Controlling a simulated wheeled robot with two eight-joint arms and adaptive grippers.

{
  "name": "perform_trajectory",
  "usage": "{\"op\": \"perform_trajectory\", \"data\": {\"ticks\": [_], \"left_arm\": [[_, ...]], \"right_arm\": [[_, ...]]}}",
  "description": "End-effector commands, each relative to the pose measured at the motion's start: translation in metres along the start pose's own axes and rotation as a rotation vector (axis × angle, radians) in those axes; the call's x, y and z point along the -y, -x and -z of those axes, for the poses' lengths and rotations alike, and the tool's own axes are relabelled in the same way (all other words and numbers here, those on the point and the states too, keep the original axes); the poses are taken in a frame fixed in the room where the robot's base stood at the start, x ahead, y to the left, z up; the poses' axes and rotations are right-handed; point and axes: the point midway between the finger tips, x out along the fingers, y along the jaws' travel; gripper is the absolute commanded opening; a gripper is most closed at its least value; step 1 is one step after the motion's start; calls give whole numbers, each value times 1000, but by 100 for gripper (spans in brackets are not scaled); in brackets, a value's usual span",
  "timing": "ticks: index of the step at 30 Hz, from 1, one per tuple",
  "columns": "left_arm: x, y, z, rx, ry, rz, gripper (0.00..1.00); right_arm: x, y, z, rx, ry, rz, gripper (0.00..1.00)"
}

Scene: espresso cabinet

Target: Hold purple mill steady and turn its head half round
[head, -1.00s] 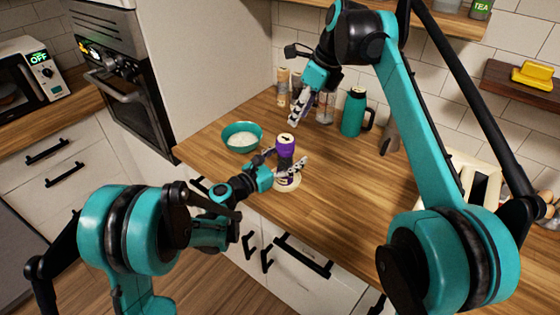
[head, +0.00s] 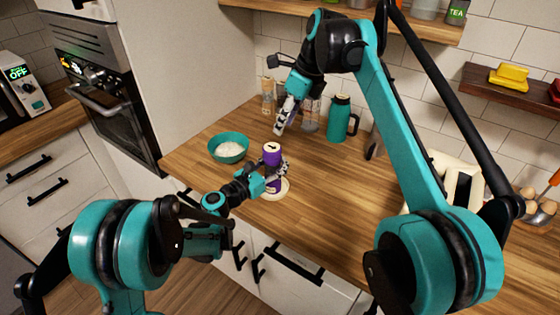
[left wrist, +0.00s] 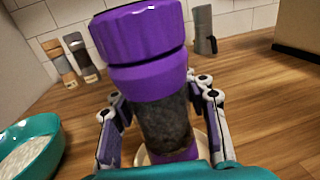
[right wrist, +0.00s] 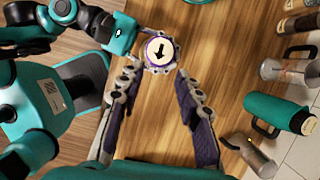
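The purple mill (head: 272,155) stands upright on a pale round mat (head: 284,187) near the counter's front edge. Its pale top carries a dark arrow, clear in the right wrist view (right wrist: 160,50). The left wrist view shows its purple head (left wrist: 140,35) above a dark body. My left gripper (head: 274,175) has its fingers around the body, below the head, and appears shut on it; the contact itself is partly hidden. My right gripper (head: 281,122) is open and empty, above and behind the mill, with its fingers pointing down; its wrist view shows the mill beyond the fingertips.
A teal bowl of white contents (head: 228,149) stands left of the mill. A teal flask (head: 340,118) and several jars stand at the back by the wall. A wooden shelf (head: 500,85) is at the right.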

Motion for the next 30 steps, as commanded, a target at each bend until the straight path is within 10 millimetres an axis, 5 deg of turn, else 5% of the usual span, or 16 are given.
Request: {"op": "perform_trajectory", "data": {"ticks": [6, 10, 16, 22, 30], "left_arm": [[0, 0, 0, 0, 0, 0, 0], [0, 0, 0, 0, 0, 0, 0], [0, 0, 0, 0, 0, 0, 0], [0, 0, 0, 0, 0, 0, 0], [0, 0, 0, 0, 0, 0, 0]], "right_arm": [[0, 0, 0, 0, 0, 0, 34], [1, -2, 2, 4, 14, 2, 66], [14, -25, 21, 57, 201, 32, 67], [22, -76, 56, 198, 481, 112, 67], [-2, -115, 60, 648, 279, 148, 67]]}}
